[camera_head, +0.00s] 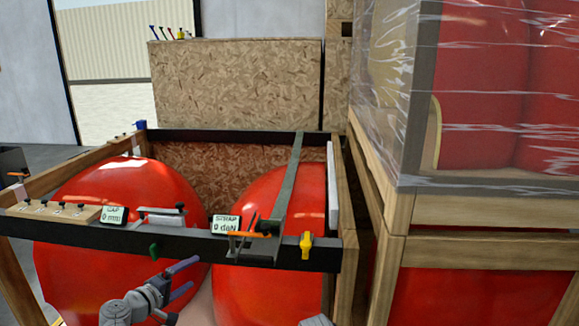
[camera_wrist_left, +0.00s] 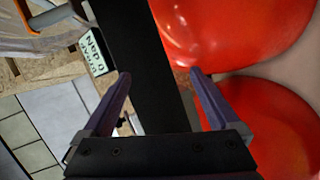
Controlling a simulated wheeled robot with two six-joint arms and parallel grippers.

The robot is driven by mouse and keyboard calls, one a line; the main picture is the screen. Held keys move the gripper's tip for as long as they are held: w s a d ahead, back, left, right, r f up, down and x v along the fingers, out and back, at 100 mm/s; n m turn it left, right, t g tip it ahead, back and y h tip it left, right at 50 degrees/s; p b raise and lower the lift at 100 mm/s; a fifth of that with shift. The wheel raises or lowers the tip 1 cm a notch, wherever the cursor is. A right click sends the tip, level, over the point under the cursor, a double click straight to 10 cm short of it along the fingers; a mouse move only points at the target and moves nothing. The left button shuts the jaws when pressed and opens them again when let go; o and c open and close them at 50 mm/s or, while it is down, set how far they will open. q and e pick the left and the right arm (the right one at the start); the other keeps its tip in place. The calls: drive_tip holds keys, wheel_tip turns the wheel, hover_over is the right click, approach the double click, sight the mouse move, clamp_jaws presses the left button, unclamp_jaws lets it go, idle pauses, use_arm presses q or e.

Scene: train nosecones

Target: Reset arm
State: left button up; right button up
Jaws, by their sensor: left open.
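My left gripper (camera_head: 195,273) is low in the head view, in front of the crate's black front bar (camera_head: 180,241) and over the left red nosecone (camera_head: 120,200). Its two purple fingers are spread and point up to the right, with nothing between them. In the left wrist view the open fingers (camera_wrist_left: 160,72) have the black bar (camera_wrist_left: 145,40) behind the gap and red nosecone surface (camera_wrist_left: 220,30) to the right. I cannot tell whether the fingers touch anything. The right red nosecone (camera_head: 262,187) lies beside the left one. My right gripper does not show.
The black bar carries a gap display (camera_head: 114,215), a strap display (camera_head: 226,224), a yellow clamp (camera_head: 306,245) and an orange-handled ratchet (camera_head: 249,234). A strap (camera_head: 290,180) runs back across the crate. A plastic-wrapped crate (camera_head: 480,215) stands at the right.

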use_arm(q)
drive_tip(key=s+d+m+g+p, duration=0.4)
drive_tip(key=d+m+g+p, duration=0.1)
drive_tip(key=d, duration=0.5)
drive_tip(key=s+d+m+g+p, duration=0.4)
drive_tip(key=s+d+g, duration=0.1)
drive_tip(key=d, duration=0.6)
drive_tip(key=s+d+r+m+g+y+p, duration=0.1)
drive_tip(key=s+r+m+g+y+p, duration=0.1)
drive_tip(key=s, duration=0.4)
drive_tip(key=s+d+r+m+g+y+p, duration=0.2)
drive_tip(key=s+m+y+p, duration=0.2)
drive_tip(key=s+y+p, duration=0.1)
drive_tip(key=shift+s+p, duration=0.5)
drive_tip(key=shift+p, duration=0.7)
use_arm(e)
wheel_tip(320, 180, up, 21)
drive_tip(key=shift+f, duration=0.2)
